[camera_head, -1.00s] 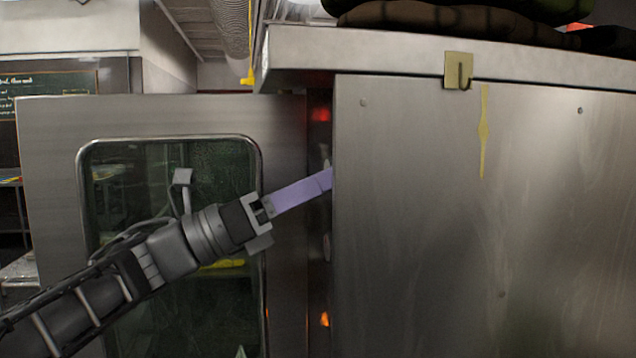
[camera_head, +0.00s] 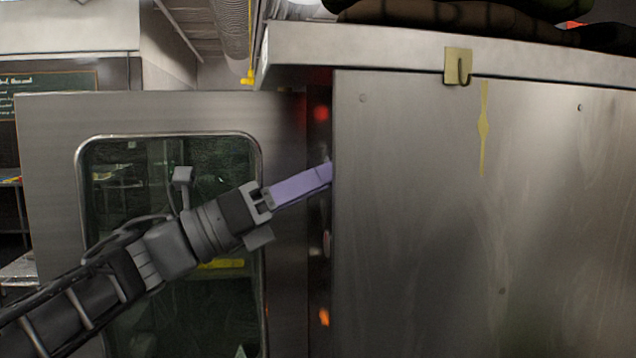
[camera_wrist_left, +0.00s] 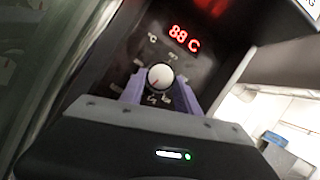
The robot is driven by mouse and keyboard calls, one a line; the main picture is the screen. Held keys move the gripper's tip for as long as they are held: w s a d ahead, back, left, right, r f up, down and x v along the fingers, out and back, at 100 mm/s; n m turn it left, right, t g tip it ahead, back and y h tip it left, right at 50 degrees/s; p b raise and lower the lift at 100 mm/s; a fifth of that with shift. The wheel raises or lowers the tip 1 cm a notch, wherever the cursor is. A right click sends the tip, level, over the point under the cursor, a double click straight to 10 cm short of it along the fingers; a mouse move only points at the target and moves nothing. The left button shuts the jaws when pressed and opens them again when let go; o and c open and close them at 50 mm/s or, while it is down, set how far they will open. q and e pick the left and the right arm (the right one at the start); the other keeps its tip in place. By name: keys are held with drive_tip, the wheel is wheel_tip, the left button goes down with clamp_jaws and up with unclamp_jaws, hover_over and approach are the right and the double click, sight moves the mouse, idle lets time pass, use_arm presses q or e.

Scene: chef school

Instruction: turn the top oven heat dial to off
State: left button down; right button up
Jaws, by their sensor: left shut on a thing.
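My right gripper is not in view.
A large steel side wall (camera_head: 480,220) fills the right, with a yellow hook (camera_head: 458,66) near its top. An oven door with a window (camera_head: 170,120) stands open at the left, behind my arm. Orange and red lights glow along the panel.

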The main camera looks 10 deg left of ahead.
use_arm(q)
drive_tip(key=n+y+p, duration=0.1)
drive_tip(key=n, duration=0.1)
drive_tip(key=n+t+p, duration=0.1)
drive_tip(key=n, duration=0.1)
drive_tip(key=n+t+y, duration=0.1)
drive_tip(key=n, duration=0.2)
drive_tip(key=shift+s+r+y+p, duration=0.25)
drive_tip(key=shift+y+p, duration=0.05)
drive_tip(key=shift+p, duration=0.1)
drive_tip(key=shift+f, duration=0.1)
drive_tip(key=c, duration=0.9)
unclamp_jaws()
